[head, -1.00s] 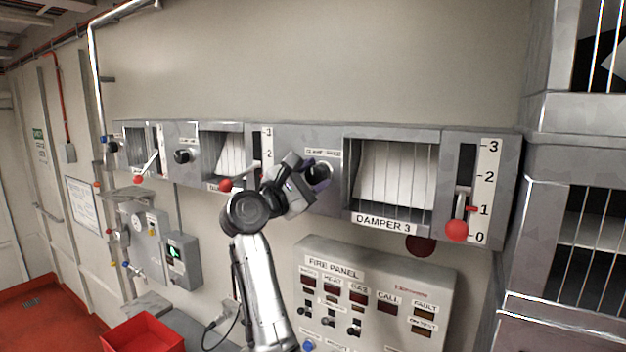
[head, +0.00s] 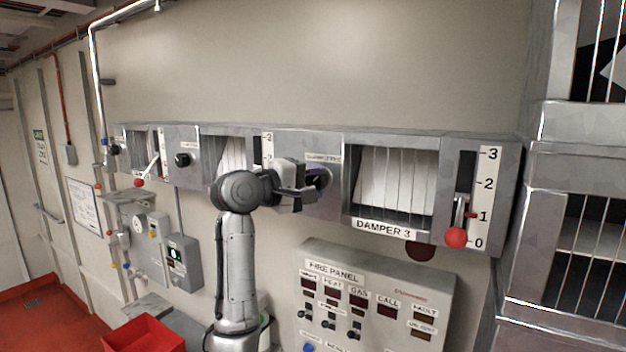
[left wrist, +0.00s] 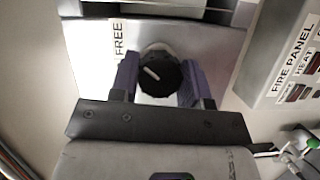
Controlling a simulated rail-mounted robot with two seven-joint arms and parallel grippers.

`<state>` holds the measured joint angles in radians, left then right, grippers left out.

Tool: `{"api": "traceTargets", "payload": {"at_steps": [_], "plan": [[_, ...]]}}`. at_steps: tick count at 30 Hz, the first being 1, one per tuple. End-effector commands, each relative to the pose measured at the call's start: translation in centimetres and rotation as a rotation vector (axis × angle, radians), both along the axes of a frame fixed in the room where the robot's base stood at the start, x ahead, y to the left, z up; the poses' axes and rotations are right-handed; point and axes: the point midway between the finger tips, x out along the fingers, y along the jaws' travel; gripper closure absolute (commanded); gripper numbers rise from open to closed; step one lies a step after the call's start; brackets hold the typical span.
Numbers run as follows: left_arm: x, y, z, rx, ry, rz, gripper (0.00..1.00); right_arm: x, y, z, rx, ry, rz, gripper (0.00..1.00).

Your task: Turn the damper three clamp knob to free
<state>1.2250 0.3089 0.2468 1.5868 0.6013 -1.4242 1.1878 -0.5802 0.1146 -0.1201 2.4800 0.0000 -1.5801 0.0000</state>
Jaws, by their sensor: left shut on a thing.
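The damper three clamp knob (left wrist: 158,75) is black and round with a white pointer line, in the left wrist view. The line points toward the upper left in that picture, not squarely at the FREE label (left wrist: 119,38) at the left. My left gripper (left wrist: 158,82) is shut on the knob, with a purple finger on each side of it. In the head view my left gripper (head: 312,185) is at the clamp plate left of the damper 3 window (head: 392,182), and it mostly hides the knob. My right gripper is not in view.
The damper 3 lever with its red ball (head: 456,237) stands low on its scale, right of the window. The fire panel (head: 378,295) juts out below. A red bin (head: 150,335) stands at the lower left.

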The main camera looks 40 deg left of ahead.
Motion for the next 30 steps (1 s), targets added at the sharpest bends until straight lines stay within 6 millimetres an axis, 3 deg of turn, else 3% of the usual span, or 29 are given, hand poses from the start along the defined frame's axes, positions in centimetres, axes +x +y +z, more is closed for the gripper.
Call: {"api": "traceTargets", "payload": {"at_steps": [24,25,30], "plan": [[0.00,-0.13,0.04,0.107,0.016,-0.003,0.81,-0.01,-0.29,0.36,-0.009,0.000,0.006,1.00],[0.00,-0.13,0.04,0.107,0.016,-0.002,0.57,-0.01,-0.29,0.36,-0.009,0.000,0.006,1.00],[0.00,-0.10,0.03,0.106,0.016,-0.002,0.40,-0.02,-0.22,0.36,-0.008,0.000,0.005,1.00]]}}
